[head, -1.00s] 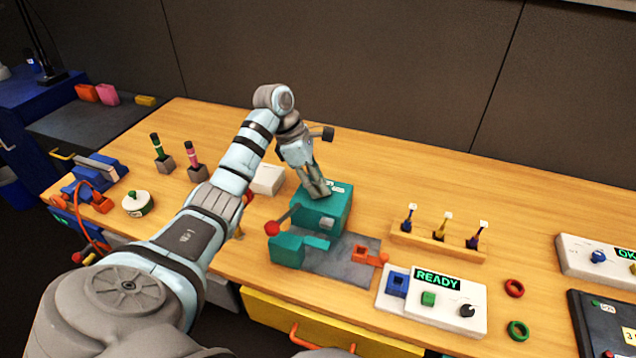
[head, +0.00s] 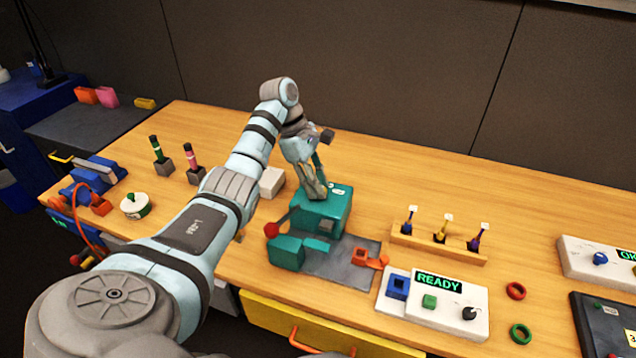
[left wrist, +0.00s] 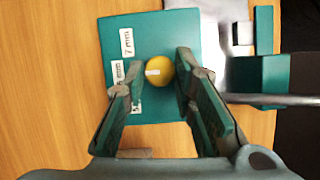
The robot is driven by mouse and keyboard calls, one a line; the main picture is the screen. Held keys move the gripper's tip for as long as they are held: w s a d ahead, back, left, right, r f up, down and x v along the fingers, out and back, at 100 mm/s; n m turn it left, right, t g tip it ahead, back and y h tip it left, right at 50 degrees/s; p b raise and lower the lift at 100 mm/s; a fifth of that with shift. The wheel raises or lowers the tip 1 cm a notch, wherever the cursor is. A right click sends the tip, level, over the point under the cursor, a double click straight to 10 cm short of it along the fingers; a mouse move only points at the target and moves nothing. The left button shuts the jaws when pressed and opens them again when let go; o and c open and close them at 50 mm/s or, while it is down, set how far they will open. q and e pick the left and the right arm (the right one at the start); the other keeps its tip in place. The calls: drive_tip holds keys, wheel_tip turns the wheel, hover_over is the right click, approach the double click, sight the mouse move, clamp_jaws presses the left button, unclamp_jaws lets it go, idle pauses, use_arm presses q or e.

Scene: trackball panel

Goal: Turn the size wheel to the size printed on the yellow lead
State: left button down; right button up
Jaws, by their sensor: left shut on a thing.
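The size wheel (left wrist: 160,70) is a round yellow knob with a white mark on top of a teal machine (head: 322,212). In the left wrist view, printed labels stand on its left: 7 mm, 6 mm and one partly hidden starting with 5. The white mark points left, roughly at the 6 mm label. My left gripper (left wrist: 154,76) is shut on the wheel from above, one finger on each side. In the head view, my left gripper (head: 316,192) hides the wheel. The yellow lead (head: 441,232) stands upright in the middle of a wooden rack; its print is too small to read.
Two more leads (head: 409,220) (head: 477,239) flank the yellow one in the rack (head: 420,246). A white panel (head: 455,316) reading READY is at the front right. A lever with a red ball (head: 271,230) sticks out at the machine's left. A white block (head: 271,182) lies behind the arm.

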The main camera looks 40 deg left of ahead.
use_arm(q)
drive_tip(key=c, duration=1.3)
unclamp_jaws()
drive_tip(key=shift+c, duration=0.2)
